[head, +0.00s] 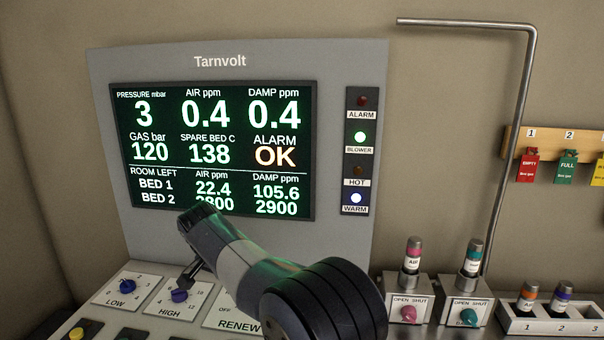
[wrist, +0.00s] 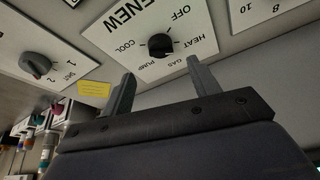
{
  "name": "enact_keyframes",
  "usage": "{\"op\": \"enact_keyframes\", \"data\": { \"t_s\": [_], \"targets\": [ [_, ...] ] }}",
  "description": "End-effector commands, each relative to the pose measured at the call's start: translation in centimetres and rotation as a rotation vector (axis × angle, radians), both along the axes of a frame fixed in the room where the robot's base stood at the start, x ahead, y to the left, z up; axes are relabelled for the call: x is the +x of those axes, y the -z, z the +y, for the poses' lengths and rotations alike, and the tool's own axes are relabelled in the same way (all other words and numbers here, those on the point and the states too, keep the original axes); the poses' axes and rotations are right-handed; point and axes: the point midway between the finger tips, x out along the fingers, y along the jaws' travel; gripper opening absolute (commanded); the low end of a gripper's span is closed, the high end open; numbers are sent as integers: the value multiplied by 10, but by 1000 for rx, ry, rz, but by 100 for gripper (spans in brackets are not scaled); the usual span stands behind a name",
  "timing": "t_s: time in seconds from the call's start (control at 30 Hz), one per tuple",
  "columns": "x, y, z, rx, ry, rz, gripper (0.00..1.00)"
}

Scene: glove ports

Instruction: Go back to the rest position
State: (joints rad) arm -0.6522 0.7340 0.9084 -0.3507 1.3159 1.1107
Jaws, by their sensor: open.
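My gripper (wrist: 161,68) is open in the wrist view, with its two fingers apart and nothing between them. A black knob (wrist: 161,45) on the RENEW plate (wrist: 205,40) shows beyond the fingertips. The plate carries OFF, HEAT, GAS, PUMP and COOL marks. I cannot tell the exact gap from fingers to knob. In the head view my arm reaches over the lower part of the Tarnvolt panel (head: 240,60) and hides part of the RENEW plate (head: 228,312), including its knob. No rest position is marked in view.
The screen (head: 215,150) reads ALARM OK; the BLOWER and WARM lamps are lit. Cartridge valves (head: 409,285) stand right. A bent metal pipe (head: 515,120) rises behind them. A tag rail (head: 550,148) hangs far right.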

Motion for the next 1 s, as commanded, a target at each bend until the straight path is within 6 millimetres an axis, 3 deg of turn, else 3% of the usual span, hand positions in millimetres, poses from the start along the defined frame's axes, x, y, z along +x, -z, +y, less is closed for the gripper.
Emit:
{"op": "enact_keyframes", "data": {
  "t_s": [0.4,1.0],
  "targets": [
    [30,77,-14,0,0,1,58],
    [28,72,-17,2,-445,-1,58]
  ]
}}
